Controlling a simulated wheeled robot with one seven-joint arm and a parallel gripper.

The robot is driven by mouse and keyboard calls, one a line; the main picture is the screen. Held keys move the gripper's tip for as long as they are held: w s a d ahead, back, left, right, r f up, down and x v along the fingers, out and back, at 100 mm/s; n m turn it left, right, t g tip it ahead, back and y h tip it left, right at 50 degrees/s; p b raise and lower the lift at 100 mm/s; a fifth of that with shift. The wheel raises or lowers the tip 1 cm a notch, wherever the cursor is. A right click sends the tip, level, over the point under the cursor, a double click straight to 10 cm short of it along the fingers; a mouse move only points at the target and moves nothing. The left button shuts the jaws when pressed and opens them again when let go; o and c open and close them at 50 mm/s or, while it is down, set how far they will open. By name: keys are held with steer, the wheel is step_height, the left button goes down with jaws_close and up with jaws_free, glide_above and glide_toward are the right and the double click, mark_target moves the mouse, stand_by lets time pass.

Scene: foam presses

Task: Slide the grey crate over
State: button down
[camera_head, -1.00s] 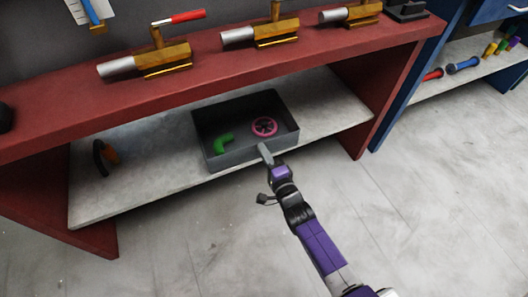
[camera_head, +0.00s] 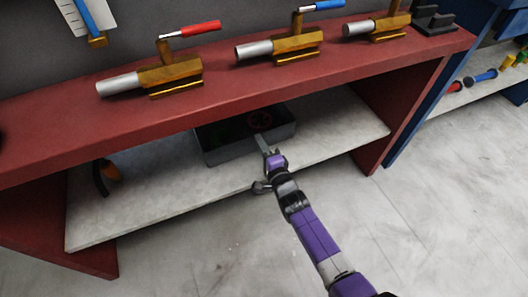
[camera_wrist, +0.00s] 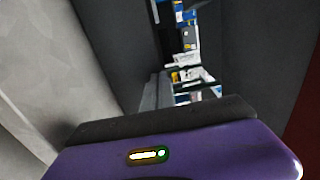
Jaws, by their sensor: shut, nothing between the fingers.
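The grey crate (camera_head: 228,154) sits on the pale lower shelf of the red bench, set back from the shelf's front edge. Its rear part is in shadow under the bench top. A red-pink wheel (camera_head: 259,120) shows dimly inside it; the green piece cannot be made out. My gripper (camera_head: 264,144) is shut and empty, with its fingertips at the crate's front wall, right of its middle. Whether they touch is hard to tell. In the wrist view the purple gripper body fills the bottom, with a grey finger (camera_wrist: 155,93) above it and dark surfaces close on both sides.
The red bench top (camera_head: 225,118) overhangs the lower shelf (camera_head: 170,195) and carries several brass presses. A black and orange tool (camera_head: 106,176) lies on the shelf at left. The shelf is bare right of the crate, up to the red side panel (camera_head: 398,115).

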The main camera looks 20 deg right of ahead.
steer(key=w+b, duration=0.3)
steer(key=w, duration=0.2)
steer(key=shift+w+f, duration=0.15)
steer(key=shift+w, duration=0.55)
steer(key=shift+s, duration=0.15)
